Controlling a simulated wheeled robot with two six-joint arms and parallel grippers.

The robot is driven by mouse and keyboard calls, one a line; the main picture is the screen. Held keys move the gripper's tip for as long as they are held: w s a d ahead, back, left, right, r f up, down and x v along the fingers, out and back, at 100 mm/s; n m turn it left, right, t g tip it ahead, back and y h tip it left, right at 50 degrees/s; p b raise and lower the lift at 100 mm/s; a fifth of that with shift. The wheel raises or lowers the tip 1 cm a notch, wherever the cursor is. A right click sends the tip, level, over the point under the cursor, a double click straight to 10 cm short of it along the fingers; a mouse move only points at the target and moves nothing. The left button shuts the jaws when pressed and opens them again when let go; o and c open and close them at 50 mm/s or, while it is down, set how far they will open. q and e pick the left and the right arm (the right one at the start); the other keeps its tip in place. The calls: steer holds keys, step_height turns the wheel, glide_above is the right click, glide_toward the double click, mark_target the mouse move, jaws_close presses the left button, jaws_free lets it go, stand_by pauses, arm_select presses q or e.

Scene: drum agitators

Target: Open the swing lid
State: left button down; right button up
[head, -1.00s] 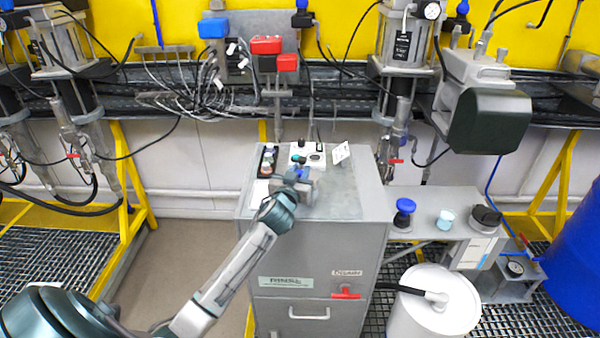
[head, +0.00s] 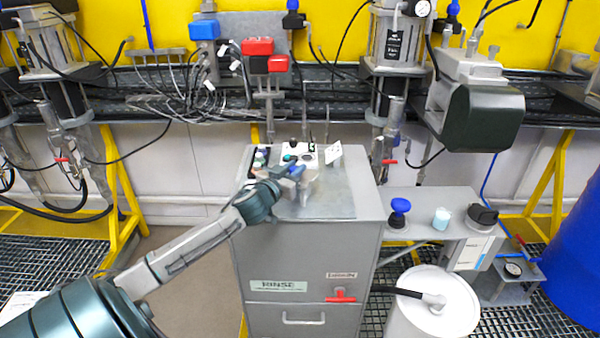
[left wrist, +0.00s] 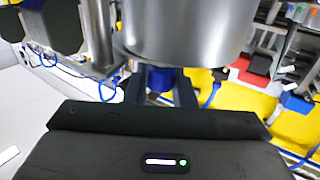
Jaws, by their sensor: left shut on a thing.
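My left gripper (head: 296,181) is over the top of the grey cabinet (head: 340,200), reached from the left. In the head view the held thing is small and partly hidden by the gripper. I cannot tell which part is the swing lid. A white drum (head: 405,318) with a round white lid (head: 455,300) stands to the right of the cabinet. My right gripper is not in view.
Several small items and a white panel (head: 300,152) are on the cabinet's back edge. A side shelf (head: 420,222) holds a blue-topped item (head: 399,212), a pale cup (head: 441,218) and a black item (head: 483,216). A blue barrel (head: 575,265) stands at far right.

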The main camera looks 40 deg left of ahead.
arm_select(q)
steer(key=c, duration=1.3)
jaws_free()
steer(key=shift+o, duration=0.2)
steer(key=shift+s+f+b, duration=0.2)
steer(key=shift+s+b, duration=0.25)
steer(key=shift+s, duration=0.2)
steer(key=s+b, duration=0.1)
steer(key=s, duration=0.3)
steer(key=shift+s+d+b, duration=0.1)
steer(key=shift+d+b, duration=0.3)
steer(key=s, duration=0.1)
steer(key=s+p, duration=0.1)
steer(key=s, duration=0.1)
steer(key=shift+s+d+r, duration=0.25)
steer(key=shift+s+d+p, duration=0.15)
steer(key=shift+s+p, duration=0.35)
steer(key=shift+s, duration=0.35)
steer(key=shift+o, duration=0.3)
